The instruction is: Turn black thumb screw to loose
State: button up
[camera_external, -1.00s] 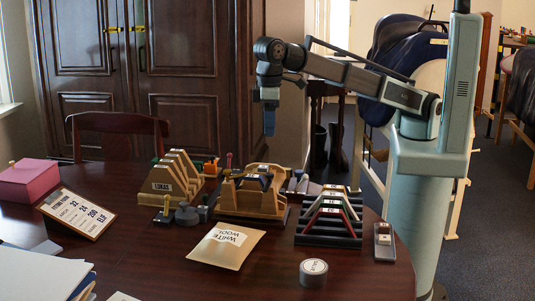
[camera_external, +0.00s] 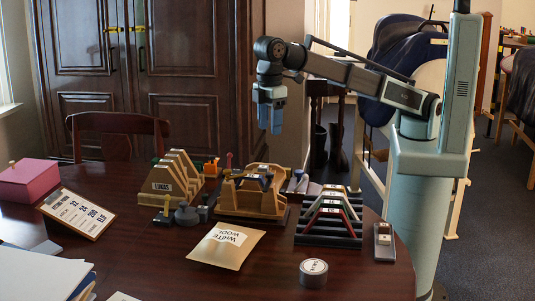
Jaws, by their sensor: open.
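My gripper (camera_external: 270,129) is open and empty. Its two blue fingers point down, high above the back of the table. A wooden fixture (camera_external: 252,201) on a dark base stands below it, apart from it, with small dark and blue parts between its raised ends. A black thumb screw is too small to make out with certainty in this view.
A wooden rack marked LUKAS (camera_external: 165,186) stands left of the fixture, with dark round pieces (camera_external: 187,214) before it. A dark stepped rack (camera_external: 328,229) stands right. A paper packet (camera_external: 226,247) and a round tin (camera_external: 313,272) lie in front. Air around my gripper is clear.

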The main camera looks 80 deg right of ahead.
jog(key=n, duration=0.8)
send_near(269, 174)
notch_tip(269, 174, down, 8)
jog(key=shift+d+f, duration=0.1)
jog(key=shift+d, duration=0.05)
jog(key=shift+c, duration=0.3)
grip_shut()
dwell(0.4)
